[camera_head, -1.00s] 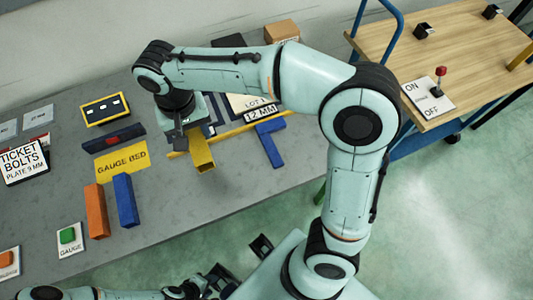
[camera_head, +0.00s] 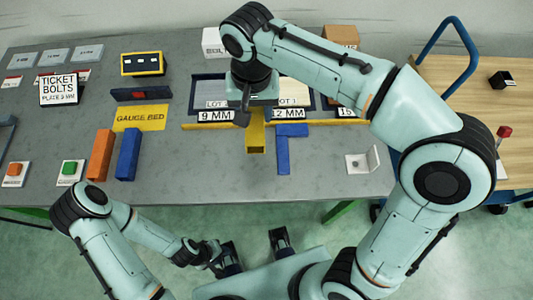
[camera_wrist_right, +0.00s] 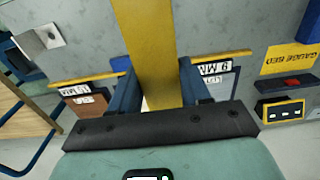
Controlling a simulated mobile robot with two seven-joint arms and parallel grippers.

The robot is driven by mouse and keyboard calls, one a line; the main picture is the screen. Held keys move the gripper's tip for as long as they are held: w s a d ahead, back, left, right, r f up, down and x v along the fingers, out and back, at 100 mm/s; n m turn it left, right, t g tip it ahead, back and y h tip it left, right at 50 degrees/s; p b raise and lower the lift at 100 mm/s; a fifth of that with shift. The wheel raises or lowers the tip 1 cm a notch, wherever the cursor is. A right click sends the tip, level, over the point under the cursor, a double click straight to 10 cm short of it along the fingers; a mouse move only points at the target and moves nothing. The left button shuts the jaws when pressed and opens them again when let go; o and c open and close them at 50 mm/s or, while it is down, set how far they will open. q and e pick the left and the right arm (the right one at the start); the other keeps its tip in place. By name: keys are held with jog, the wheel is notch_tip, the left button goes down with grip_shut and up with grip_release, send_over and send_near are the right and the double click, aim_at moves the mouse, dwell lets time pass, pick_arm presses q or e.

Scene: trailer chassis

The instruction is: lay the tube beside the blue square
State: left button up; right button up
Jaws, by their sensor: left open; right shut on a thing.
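The yellow tube (camera_head: 256,138) is held by my right gripper (camera_head: 256,108), which is shut on it near its far end. In the head view its hollow end faces the near table edge. The tube is just left of the blue square (camera_head: 284,150), roughly parallel to its long leg, with a narrow gap. I cannot tell whether it touches the table. In the right wrist view the tube (camera_wrist_right: 147,35) runs out between the fingers; the blue square is not clearly visible there. My left gripper (camera_head: 215,262) is low in the head view, open and empty, away from the table.
A yellow strip (camera_head: 205,126) and labelled bins (camera_head: 208,92) lie behind the tube. Left are the yellow gauge bed (camera_head: 141,118), a blue bar (camera_head: 128,154) and an orange bar (camera_head: 101,155). A white bracket (camera_head: 363,161) is to the right. Table between gauge bed and tube is clear.

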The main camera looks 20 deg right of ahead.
jog(key=b, duration=0.3)
send_over(258, 157)
notch_tip(258, 157, down, 15)
jog(key=shift+a+r, duration=0.1)
jog(key=shift+f, duration=2.45)
jog(key=shift+f+b, duration=0.2)
jog(key=shift+b, duration=0.15)
jog(key=o, duration=1.3)
jog(key=shift+r, duration=0.1)
